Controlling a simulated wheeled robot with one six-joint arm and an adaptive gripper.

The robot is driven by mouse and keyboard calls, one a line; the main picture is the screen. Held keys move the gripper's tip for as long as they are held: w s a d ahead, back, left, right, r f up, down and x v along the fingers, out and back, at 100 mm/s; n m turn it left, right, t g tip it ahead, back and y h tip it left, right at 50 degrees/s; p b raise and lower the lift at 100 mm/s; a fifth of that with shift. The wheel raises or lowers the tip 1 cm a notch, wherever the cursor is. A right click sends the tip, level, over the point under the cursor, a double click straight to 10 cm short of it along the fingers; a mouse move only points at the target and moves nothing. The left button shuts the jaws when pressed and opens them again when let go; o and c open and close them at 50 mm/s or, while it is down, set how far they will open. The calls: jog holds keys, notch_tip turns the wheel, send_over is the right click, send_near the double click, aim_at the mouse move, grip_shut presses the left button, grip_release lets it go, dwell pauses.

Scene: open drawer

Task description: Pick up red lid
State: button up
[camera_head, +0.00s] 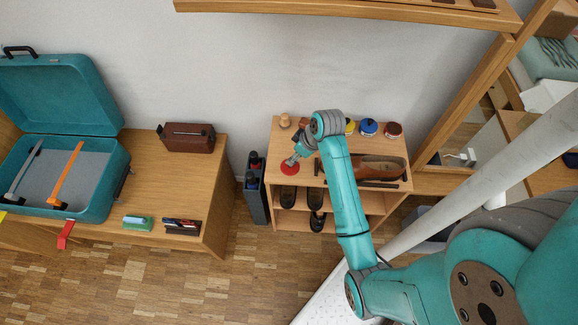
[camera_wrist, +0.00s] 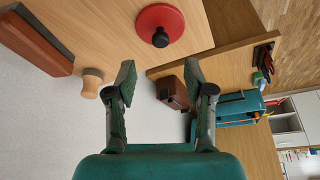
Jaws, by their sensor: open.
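The red lid (camera_head: 286,170) is a round disc lying on top of the small wooden shelf, near its left end. In the wrist view the red lid (camera_wrist: 172,22) shows its black knob, at the top of the picture beyond my fingertips. My gripper (camera_wrist: 159,75) is open with nothing between its fingers, apart from the lid. In the head view my gripper (camera_head: 293,160) is close to the lid and hides part of it.
The wooden shelf (camera_head: 345,199) also bears a wooden knob-like piece (camera_head: 285,121), a blue jar (camera_head: 368,127), a dark red jar (camera_head: 393,130) and a brown long object (camera_head: 382,168). A bench (camera_head: 212,195) with a teal open case (camera_head: 104,195) stands left. Floor in front is clear.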

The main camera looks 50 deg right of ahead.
jog(key=shift+s+x, duration=0.15)
jog(key=shift+x, duration=1.55)
jog(key=shift+s+x, duration=0.1)
jog(key=shift+x, duration=1.55)
jog(key=shift+f, duration=0.1)
jog(key=c, duration=0.9)
